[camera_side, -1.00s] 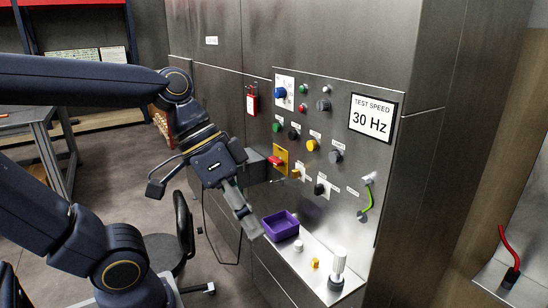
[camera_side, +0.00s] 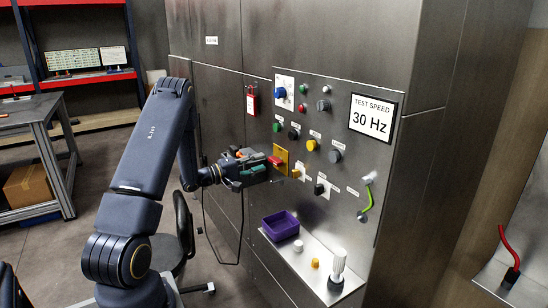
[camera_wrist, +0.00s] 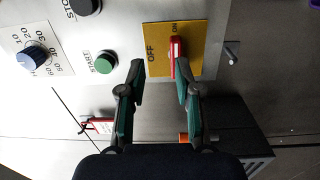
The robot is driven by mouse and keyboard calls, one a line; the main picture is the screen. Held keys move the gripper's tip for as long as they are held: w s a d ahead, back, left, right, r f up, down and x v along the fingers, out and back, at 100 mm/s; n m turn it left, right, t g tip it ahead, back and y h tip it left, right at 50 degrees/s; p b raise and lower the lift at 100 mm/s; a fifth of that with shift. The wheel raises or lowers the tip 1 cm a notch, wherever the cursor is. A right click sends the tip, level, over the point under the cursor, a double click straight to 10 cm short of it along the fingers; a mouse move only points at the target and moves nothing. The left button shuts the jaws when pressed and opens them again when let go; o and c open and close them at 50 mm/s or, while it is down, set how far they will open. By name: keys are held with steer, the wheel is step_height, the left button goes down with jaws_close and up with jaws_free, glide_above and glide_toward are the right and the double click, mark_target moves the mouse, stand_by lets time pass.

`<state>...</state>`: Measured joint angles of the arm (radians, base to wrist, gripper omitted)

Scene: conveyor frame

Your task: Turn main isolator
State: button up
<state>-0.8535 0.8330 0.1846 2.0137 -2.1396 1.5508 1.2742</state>
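The main isolator is a red handle (camera_side: 274,160) on a yellow plate (camera_side: 281,152) low on the left part of the panel. In the wrist view, the red handle (camera_wrist: 175,57) stands out from the yellow plate (camera_wrist: 157,38), which reads OFF on its left side and ON by the handle's far end. My gripper (camera_side: 260,165) faces the panel, close in front of the handle. In the wrist view my gripper (camera_wrist: 163,76) is open with nothing clasped. The handle lies nearer the right finger, and that fingertip overlaps its near end; contact cannot be told.
A green start button (camera_wrist: 105,62) and a blue-capped dial (camera_wrist: 34,57) sit left of the plate. A grey box (camera_wrist: 232,128) lies close to my right finger. Below the panel, a purple bin (camera_side: 280,226) stands on the ledge. A red tag (camera_side: 251,104) hangs upper left.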

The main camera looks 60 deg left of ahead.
mark_target(272, 162)
steer(key=shift+n+y, duration=0.4)
steer(key=shift+y, duration=0.1)
steer(key=w, duration=0.2)
steer(key=w+a+f, duration=0.1)
steer(key=w, duration=0.1)
steer(key=w+f, duration=0.1)
steer(key=w, duration=0.1)
steer(key=shift+a, duration=0.3)
jaws_close()
steer(key=n, duration=0.4)
steer(key=shift+n, duration=0.4)
steer(key=n, duration=0.4)
steer(key=shift+n, duration=0.3)
steer(key=n, duration=0.8)
steer(key=shift+o, duration=1.2)
jaws_free()
